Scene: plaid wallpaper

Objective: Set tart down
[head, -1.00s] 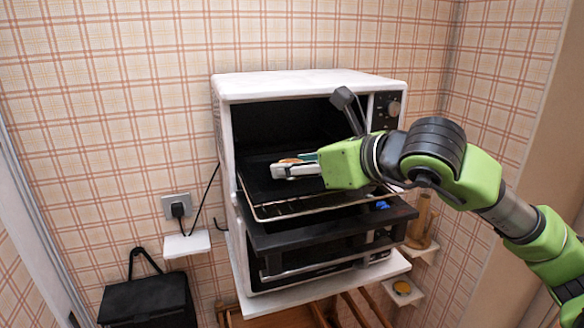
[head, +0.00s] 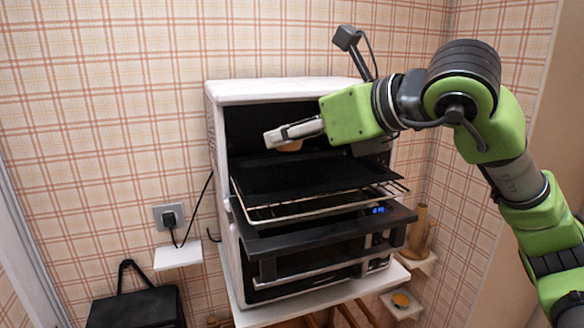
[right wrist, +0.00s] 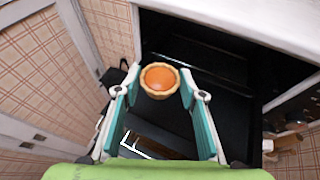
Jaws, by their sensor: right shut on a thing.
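The tart (head: 290,146), with an orange filling and a tan crust, is between the fingertips of my right gripper (head: 282,134). The tart (right wrist: 159,79) also shows upright in the right wrist view, a finger against each side. My right gripper is shut on it and holds it in the oven's open front, above the black tray (head: 310,182). The tart's underside is hidden. My left gripper is not in view.
The white oven (head: 290,90) stands open on a white shelf, its door (head: 330,231) lowered. A wire rack (head: 300,208) sticks out under the tray. The tray's top is clear. A black bag (head: 135,306) is at lower left, a wooden holder (head: 418,232) at right.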

